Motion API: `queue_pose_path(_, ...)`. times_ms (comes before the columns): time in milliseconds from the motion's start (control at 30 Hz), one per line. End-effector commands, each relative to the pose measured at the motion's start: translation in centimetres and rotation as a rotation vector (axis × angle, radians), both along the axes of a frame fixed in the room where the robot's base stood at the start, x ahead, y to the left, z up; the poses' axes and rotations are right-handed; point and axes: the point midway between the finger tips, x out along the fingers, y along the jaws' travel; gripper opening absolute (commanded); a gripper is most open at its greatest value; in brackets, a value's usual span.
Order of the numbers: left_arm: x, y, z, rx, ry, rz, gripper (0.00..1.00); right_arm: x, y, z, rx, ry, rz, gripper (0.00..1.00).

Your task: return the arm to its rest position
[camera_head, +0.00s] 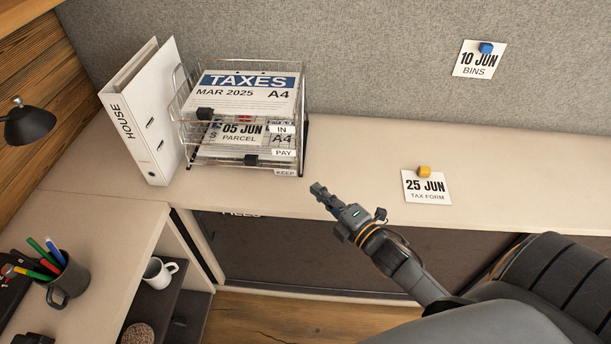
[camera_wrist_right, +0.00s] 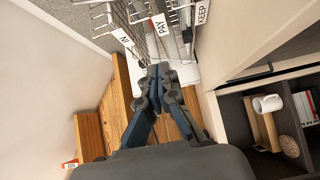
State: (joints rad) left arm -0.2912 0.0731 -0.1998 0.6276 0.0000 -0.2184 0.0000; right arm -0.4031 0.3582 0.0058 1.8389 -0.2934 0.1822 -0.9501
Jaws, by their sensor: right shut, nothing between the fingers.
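My right gripper (camera_head: 318,190) is shut and empty. In the head view it hangs over the front edge of the desk, to the right of and nearer than the wire letter tray (camera_head: 303,150), apart from it. Its arm comes in from the lower right. In the right wrist view the closed fingers (camera_wrist_right: 158,72) point toward the tray, whose labels read IN, PAY and KEEP. My left gripper is not in view.
A white HOUSE binder (camera_head: 150,115) stands left of the tray. A 25 JUN card (camera_head: 425,190) with an orange block lies on the desk. A 10 JUN card (camera_head: 478,62) is on the grey partition. A pen cup (camera_head: 70,283) stands lower left; a white mug (camera_head: 158,272) sits on a shelf.

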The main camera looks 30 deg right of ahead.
Motion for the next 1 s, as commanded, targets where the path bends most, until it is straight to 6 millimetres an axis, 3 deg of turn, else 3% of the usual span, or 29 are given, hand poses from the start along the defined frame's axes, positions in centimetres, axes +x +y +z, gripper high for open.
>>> queue_pose_path(267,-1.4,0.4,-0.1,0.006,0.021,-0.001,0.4,-0.4,0.0,0.0,0.017,0.015,-0.01,0.0)
queue_pose_path(467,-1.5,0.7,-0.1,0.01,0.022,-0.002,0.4,-1.1,0.1,-1.6,0.23,0.208,-0.149,0.0)
queue_pose_path(567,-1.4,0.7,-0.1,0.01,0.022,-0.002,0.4,-2.7,0.5,-3.0,0.411,0.37,-0.269,0.0)
queue_pose_path(733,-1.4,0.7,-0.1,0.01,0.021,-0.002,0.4,-7.1,2.0,-5.2,0.704,0.647,-0.49,0.0)
queue_pose_path(1000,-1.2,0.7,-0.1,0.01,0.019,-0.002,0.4,-14.3,4.7,-6.4,0.972,0.948,-0.765,0.0)
